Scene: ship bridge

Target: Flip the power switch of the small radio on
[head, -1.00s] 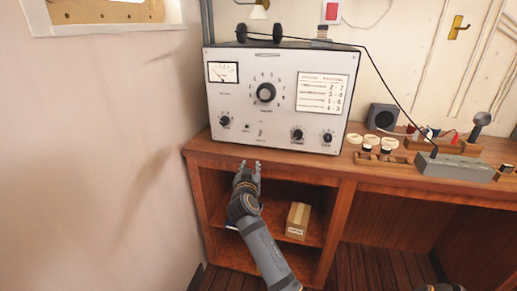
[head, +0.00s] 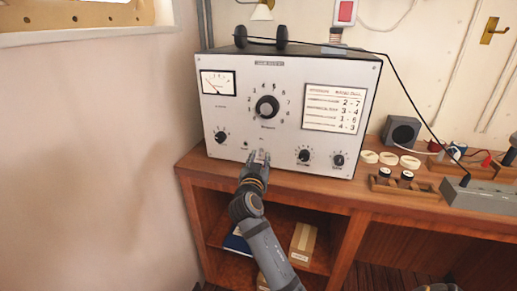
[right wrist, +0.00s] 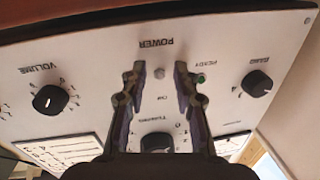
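The small radio (head: 285,100) is a light grey box with a meter, a large dial and several knobs, standing on the wooden desk against the wall. My right gripper (head: 258,158) is in front of the lower middle of its panel and covers the switch area in the head view. The right wrist view shows the panel upside down. There the power switch (right wrist: 159,72), a small metal toggle beside the word POWER, shows between the two parted fingertips of my right gripper (right wrist: 157,75). The gripper is open and empty. I cannot tell the switch's position. My left gripper is not in view.
Near the switch are the READY lamp (right wrist: 200,78), which looks dark green, the VOLUME knob (right wrist: 50,98) and the BAND knob (right wrist: 256,83). A speaker box (head: 402,132) and small white discs stand right of the radio. Open shelves are below the desk (head: 330,190).

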